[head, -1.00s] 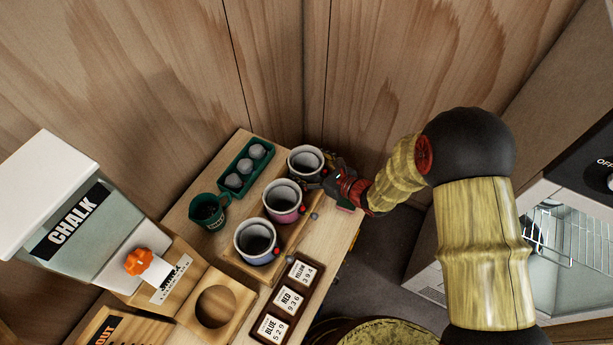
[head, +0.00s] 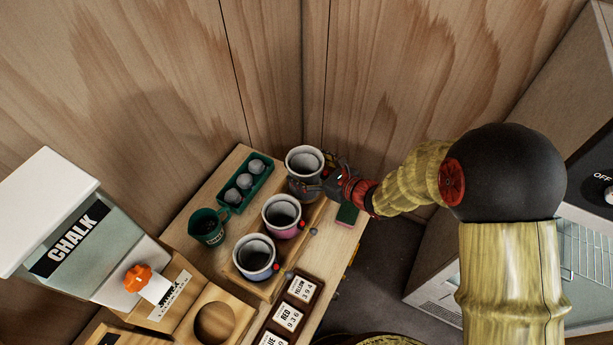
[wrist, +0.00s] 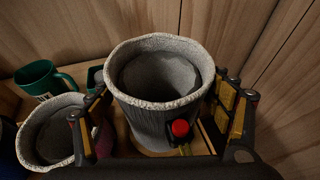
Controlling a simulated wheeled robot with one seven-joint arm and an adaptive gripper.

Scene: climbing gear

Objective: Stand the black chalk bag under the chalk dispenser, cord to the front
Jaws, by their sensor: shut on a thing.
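The black chalk bag (head: 304,184) looks dark grey with a pale rim and is at the back end of the wooden tray. My gripper (head: 325,183) is shut on it from the right, its fingers on both sides of the bag. In the wrist view the bag (wrist: 155,125) is upright and open-topped between the fingers (wrist: 160,118), its red cord toggle on the side toward my palm. It seems raised a little above the tray. The chalk dispenser (head: 105,250), with an orange knob, stands at the left. A round recess (head: 215,322) lies in the wood before it.
A pink-banded bag (head: 282,230) and a blue-banded bag (head: 256,268) stand on the wooden tray (head: 312,212). A green mug (head: 208,228) and a green tray of chalk balls (head: 262,170) are to their left. A label board (head: 284,318) lies in front.

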